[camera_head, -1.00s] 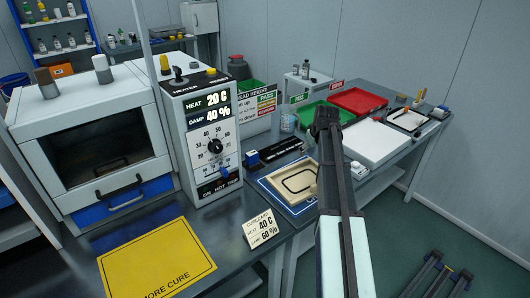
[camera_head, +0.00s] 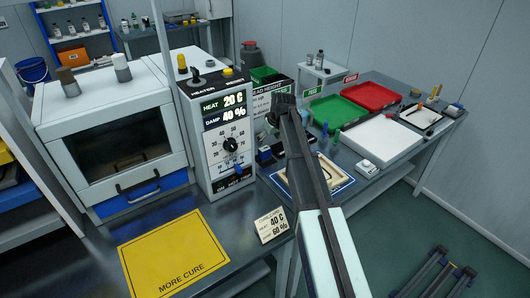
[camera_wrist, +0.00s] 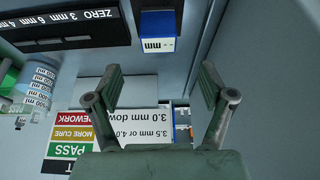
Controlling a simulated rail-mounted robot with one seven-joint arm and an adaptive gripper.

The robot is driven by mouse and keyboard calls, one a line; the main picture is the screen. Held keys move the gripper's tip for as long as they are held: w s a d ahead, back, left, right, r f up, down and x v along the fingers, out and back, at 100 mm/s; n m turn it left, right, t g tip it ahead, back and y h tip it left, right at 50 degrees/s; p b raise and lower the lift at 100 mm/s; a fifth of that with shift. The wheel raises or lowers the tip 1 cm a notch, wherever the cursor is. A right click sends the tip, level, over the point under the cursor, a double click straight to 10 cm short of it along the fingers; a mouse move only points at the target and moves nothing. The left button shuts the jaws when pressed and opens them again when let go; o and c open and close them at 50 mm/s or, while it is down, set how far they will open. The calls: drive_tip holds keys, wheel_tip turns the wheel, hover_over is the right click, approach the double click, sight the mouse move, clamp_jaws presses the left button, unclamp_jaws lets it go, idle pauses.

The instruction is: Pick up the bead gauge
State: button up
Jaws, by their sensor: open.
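What seems to be the bead gauge, a small blue block with a white face marked "mm" (camera_wrist: 157,30), is at the top middle of the wrist view. It appears beyond my fingertips, between their lines and apart from them. In the head view a small blue block (camera_head: 264,155), likely the same one, sits on the bench left of my arm. My gripper (camera_wrist: 160,88) is open and empty. In the head view my gripper (camera_head: 283,104) is above the bench, and my arm hides part of the area.
The heater panel (camera_head: 231,140) stands close on the left. A bead-height sign (camera_wrist: 70,140) is behind my gripper. A framed panel (camera_head: 300,180) lies on a blue mat. Green (camera_head: 328,112) and red (camera_head: 370,97) trays and a white slab (camera_head: 380,139) are to the right.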

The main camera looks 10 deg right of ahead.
sight(265, 149)
drive_tip(key=p+x, duration=0.3)
drive_tip(key=x, duration=0.8)
drive_tip(key=shift+w+d+p, duration=0.1)
drive_tip(key=shift+p, duration=0.3)
drive_tip(key=shift+r, duration=0.1)
drive_tip(key=c, duration=1.4)
